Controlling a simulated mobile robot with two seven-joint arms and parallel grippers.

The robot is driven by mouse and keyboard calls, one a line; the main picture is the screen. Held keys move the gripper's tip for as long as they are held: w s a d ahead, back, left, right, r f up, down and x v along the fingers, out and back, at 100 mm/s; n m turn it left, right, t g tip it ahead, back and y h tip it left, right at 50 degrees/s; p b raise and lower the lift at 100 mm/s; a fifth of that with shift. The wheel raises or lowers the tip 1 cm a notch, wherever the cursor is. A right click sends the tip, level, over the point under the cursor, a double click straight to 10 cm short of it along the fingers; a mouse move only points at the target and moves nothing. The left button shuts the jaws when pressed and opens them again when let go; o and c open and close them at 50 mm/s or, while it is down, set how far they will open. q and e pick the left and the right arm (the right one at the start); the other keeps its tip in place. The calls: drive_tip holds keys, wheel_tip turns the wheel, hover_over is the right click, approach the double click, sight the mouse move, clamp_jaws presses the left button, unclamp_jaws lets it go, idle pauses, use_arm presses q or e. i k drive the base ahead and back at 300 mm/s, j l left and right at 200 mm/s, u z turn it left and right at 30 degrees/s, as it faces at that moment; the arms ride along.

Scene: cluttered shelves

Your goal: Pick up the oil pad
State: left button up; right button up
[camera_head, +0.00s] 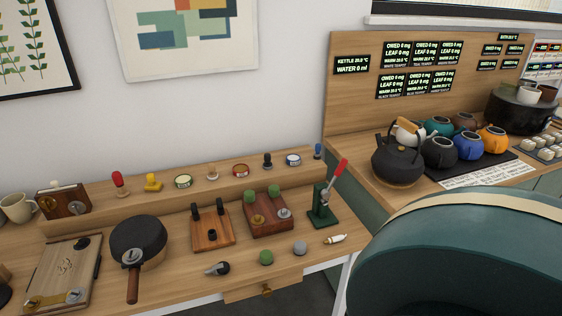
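I cannot tell for sure which thing is the oil pad. On the wooden desk's front part lie a small round green piece (266,257) and a small round grey piece (300,248), side by side. Neither of my grippers shows in the head view.
A black pan (138,238) with a wooden handle, wooden blocks (212,230) and a green press with a red lever (322,208) stand on the desk (185,285). A teal chair (470,260) fills the lower right, before a side counter with several teapots (398,160).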

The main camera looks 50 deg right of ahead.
sight(268, 164)
drive_tip(key=z, duration=1.35)
